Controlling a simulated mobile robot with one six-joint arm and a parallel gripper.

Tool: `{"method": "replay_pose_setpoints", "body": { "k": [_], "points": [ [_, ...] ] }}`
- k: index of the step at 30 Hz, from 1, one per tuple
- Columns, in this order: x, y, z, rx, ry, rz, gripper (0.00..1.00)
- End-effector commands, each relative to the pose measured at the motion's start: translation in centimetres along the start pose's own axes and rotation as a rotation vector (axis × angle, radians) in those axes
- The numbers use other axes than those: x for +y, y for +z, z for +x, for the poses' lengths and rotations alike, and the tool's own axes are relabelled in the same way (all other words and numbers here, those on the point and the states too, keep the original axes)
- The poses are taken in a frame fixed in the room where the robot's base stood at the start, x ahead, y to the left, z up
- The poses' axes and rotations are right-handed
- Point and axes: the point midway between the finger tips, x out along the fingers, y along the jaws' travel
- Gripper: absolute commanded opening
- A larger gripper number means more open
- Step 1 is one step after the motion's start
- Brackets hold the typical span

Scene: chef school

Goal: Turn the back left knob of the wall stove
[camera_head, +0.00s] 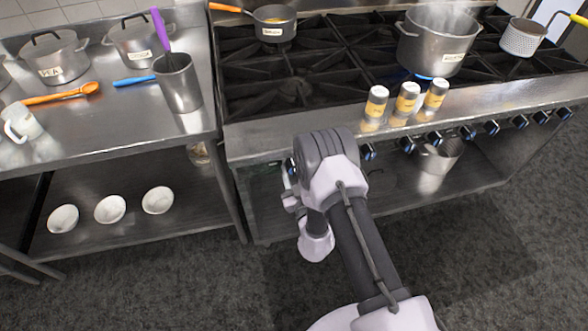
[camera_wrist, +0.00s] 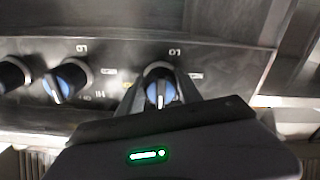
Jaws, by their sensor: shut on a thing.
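The wall stove (camera_head: 262,130) is a long steel range with black grates. Along its front edge runs a row of dark knobs with blue faces (camera_head: 368,152). My gripper (camera_head: 289,172) is at the left end of this row, its fingers mostly hidden by my arm. In the wrist view, my gripper (camera_wrist: 161,92) has its two dark fingers on either side of the end knob (camera_wrist: 160,88), shut on it. This knob's white pointer line is roughly upright in the picture. The neighbouring knob (camera_wrist: 66,84) is to the left, its pointer tilted. Which burner the held knob serves cannot be told.
Several labelled shakers (camera_head: 407,98) stand on the stove's front ledge. A steaming pot (camera_head: 434,45), a saucepan (camera_head: 272,30) and a strainer (camera_head: 522,40) sit on the grates. A steel table (camera_head: 130,125) stands to the left. The floor in front is clear.

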Motion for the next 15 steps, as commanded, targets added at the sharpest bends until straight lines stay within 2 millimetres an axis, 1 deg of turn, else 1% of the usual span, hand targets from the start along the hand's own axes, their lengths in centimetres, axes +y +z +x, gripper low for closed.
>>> {"method": "replay_pose_setpoints", "body": {
  "k": [8, 15],
  "points": [
    [0.08, -0.07, 0.08, 0.001, -0.001, -0.147, 0.01],
    [0.18, -0.13, 0.10, 0.002, 0.000, -0.367, 0.01]
  ]
}}
